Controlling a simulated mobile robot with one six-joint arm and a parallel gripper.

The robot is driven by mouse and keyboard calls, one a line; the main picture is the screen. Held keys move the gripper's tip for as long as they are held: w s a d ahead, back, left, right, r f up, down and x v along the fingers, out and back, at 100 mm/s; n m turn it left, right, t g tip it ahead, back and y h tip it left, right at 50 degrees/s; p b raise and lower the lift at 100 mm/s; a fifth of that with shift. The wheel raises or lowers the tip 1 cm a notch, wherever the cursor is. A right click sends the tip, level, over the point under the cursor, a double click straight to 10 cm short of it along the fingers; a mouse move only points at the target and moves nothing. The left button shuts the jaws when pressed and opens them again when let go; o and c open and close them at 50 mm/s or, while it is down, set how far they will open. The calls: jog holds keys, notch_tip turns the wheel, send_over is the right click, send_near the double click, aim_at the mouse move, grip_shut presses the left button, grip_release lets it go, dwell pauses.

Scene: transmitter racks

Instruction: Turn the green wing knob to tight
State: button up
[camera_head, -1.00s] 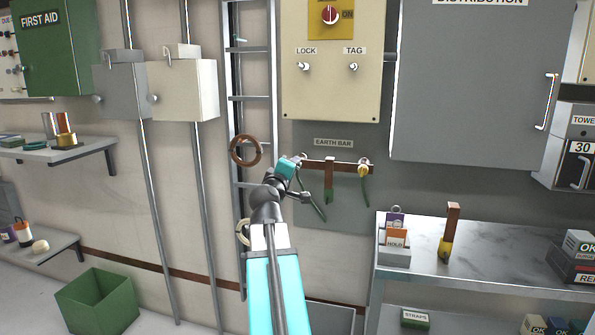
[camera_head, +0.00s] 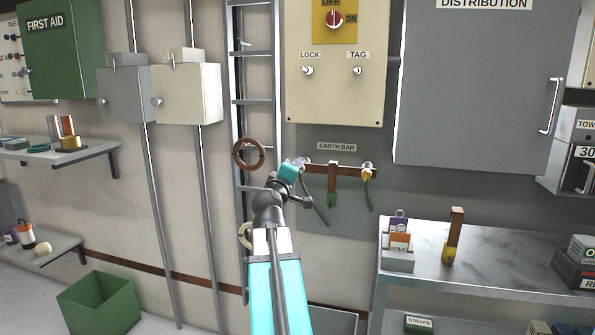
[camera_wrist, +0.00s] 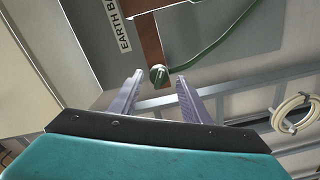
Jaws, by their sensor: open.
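The green wing knob (camera_wrist: 158,75) sits at the end of the copper earth bar (camera_wrist: 149,38) in the wrist view, with a green cable running off beside it. In the head view my arm hides the knob at the left end of the earth bar (camera_head: 350,169). My gripper (camera_wrist: 160,80) is open, and its two pale fingers stand on either side of the knob. I cannot tell whether either finger touches it. In the head view my gripper (camera_head: 301,166) is at the left end of the bar.
A ladder (camera_head: 253,103) stands close left of my arm, with a brown ring (camera_head: 248,154) hanging by it. A cream panel (camera_head: 334,95) is above the bar. A marble-topped bench (camera_head: 480,262) is at the lower right. Green cables (camera_head: 316,205) hang below the bar.

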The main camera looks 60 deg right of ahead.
jog(key=b+v, duration=1.1)
jog(key=v, duration=0.2)
jog(key=shift+a, duration=0.4)
dwell(0.9)
jog(key=shift+r, duration=0.1)
dwell(0.5)
